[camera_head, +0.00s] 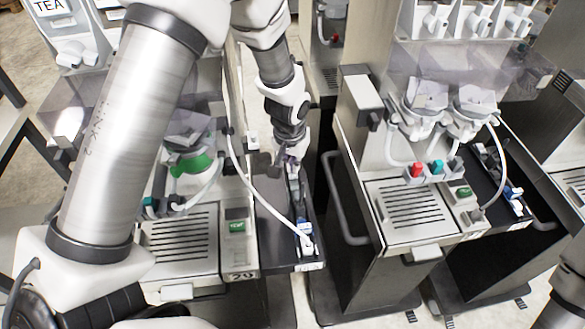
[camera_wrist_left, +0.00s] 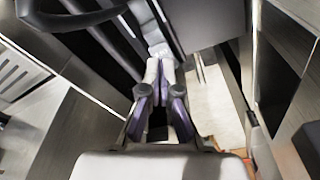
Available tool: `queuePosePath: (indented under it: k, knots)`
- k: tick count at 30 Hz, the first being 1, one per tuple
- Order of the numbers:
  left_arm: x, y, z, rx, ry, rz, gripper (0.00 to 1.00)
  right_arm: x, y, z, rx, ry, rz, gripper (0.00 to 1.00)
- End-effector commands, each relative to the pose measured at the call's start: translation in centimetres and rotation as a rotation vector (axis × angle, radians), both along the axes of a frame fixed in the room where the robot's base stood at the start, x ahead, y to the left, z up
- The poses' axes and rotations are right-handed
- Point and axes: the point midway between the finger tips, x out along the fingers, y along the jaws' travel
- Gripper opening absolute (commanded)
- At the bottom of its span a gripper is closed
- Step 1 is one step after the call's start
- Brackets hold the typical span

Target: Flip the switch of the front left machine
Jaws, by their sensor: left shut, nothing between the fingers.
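The front left machine (camera_head: 180,236) stands at the left in the head view, with a slatted drip tray and a green-labelled panel (camera_head: 236,227). My left arm hides much of it. My left gripper (camera_head: 291,156) is shut and empty, pointing down at the right side of this machine, above a dark side tray (camera_head: 276,236). In the wrist view the closed fingertips (camera_wrist_left: 163,62) reach toward a small pale piece (camera_wrist_left: 158,48); I cannot tell whether they touch it or whether it is the switch. My right gripper is out of view.
A white and blue item (camera_head: 304,238) lies at the side tray's front end. A white hose (camera_head: 250,185) curves close beside the gripper. A second machine (camera_head: 415,212) stands to the right, with a handle bar (camera_head: 345,205) facing the narrow gap.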

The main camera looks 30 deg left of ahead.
Motion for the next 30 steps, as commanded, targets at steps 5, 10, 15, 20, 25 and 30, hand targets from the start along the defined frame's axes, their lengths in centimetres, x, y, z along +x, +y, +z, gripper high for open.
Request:
queuePosePath:
  k: [5,10,15,20,25,30]
  knots:
    - [0.0,0.0,2.2,0.0,0.0,0.0,0.0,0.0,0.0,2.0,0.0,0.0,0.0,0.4]
    - [0.0,0.0,3.9,0.0,0.0,0.0,0.0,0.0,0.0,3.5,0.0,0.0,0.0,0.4]
    - [0.0,0.0,5.1,0.0,0.0,0.0,0.0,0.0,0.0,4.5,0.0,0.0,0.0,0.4]
    - [0.0,0.0,4.9,0.0,0.0,0.0,0.0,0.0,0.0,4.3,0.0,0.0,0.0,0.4]
    - [0.0,0.0,4.9,0.0,0.0,0.0,0.0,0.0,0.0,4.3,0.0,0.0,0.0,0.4]
    - [0.0,0.0,4.9,0.0,0.0,0.0,0.0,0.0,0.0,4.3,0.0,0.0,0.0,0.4]
